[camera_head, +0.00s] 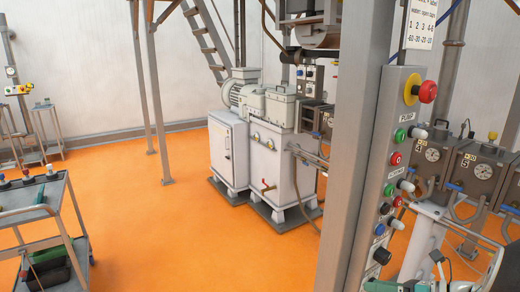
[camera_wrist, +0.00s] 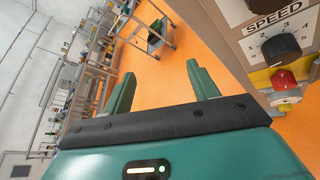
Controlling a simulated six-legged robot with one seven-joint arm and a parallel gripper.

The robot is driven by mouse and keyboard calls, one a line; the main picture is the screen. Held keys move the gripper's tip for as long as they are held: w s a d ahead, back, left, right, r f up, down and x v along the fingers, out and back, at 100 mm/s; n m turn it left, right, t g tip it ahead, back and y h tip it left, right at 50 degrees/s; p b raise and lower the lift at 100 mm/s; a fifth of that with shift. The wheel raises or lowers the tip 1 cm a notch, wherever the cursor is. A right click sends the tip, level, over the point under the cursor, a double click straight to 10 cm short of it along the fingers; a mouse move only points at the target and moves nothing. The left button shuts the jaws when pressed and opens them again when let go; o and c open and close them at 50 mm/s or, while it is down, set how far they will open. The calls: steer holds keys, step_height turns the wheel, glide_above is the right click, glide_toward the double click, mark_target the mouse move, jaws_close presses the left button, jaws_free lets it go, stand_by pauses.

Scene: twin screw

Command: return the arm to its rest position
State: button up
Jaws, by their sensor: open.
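My gripper (camera_wrist: 161,75) shows in the wrist view as two green fingers on a dark bar with a teal housing below. The fingers stand wide apart with nothing between them, over orange floor. A control panel marked SPEED (camera_wrist: 234,38) is close to the right of the fingers, with a black knob (camera_wrist: 281,48) and a red knob (camera_wrist: 283,79). The fingers appear apart from the panel. I cannot clearly make out my gripper in the head view.
In the head view a grey post with a button panel (camera_head: 399,150) and a red mushroom button (camera_head: 427,91) stands close at right. Grey machinery (camera_head: 290,165) stands behind it. A cart (camera_head: 50,212) is at left. Orange floor (camera_head: 150,230) between is clear.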

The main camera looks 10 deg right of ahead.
steer(key=s+a+r+n+g+h, duration=0.1)
steer(key=s+a+r+n+h, duration=0.1)
steer(key=a+n, duration=0.5)
steer(key=s+a+r+n+g+h, duration=0.2)
steer(key=a+n, duration=0.6)
steer(key=n, duration=0.8)
steer(key=s+a+r+n+g+h, duration=0.2)
steer(key=s+a+n+h, duration=0.2)
steer(key=a+n, duration=0.3)
steer(key=n+h, duration=0.1)
steer(key=n, duration=0.3)
steer(key=shift+a+r+n+h, duration=0.2)
steer(key=shift+r+n+h, duration=0.2)
